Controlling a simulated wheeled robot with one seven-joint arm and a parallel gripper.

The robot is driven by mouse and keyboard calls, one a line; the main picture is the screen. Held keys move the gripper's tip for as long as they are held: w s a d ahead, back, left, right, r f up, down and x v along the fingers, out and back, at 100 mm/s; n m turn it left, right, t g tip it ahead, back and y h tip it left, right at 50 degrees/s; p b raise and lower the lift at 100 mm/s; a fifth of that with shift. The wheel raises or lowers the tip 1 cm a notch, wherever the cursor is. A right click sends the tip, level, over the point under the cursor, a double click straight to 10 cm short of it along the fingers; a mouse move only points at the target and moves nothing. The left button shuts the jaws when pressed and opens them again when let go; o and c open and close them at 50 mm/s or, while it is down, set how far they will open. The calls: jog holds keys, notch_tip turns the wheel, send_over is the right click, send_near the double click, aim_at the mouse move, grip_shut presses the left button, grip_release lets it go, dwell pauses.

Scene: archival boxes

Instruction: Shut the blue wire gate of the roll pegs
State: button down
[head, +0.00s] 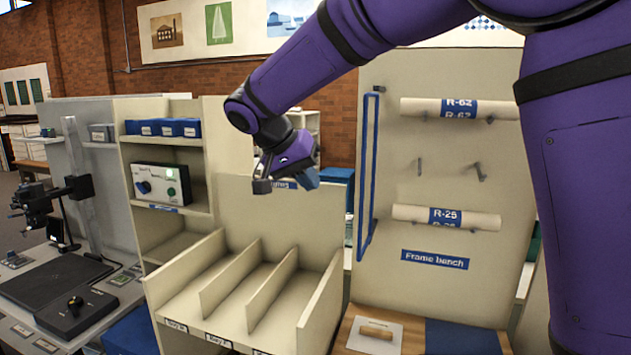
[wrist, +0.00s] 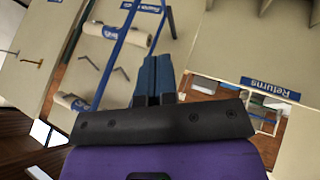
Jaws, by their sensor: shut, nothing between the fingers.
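The blue wire gate (head: 367,180) is a tall narrow loop at the left edge of the peg panel (head: 400,270). It looks nearly edge-on, standing out from the panel rather than across the pegs. In the wrist view the gate's blue wire (wrist: 122,38) runs down the upper left, beyond my fingers. Upper roll R-62 (head: 425,107) and lower roll R-25 (head: 470,219) lie on pegs, with two bare pegs (head: 420,168) between them. My gripper (head: 308,181) is shut and empty, left of the gate and apart from it. Its fingers (wrist: 153,75) are together in the wrist view.
A slotted, divided bin (head: 240,290) stands below my gripper. Shelves with blue boxes (head: 165,127) and a control box (head: 160,183) are to the left. The space before the panel looks free.

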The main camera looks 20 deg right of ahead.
jog(key=d+f, duration=0.6)
jog(key=d, duration=0.2)
jog(key=shift+s, duration=0.3)
jog(key=shift+s+d, duration=0.1)
jog(key=shift+d, duration=0.05)
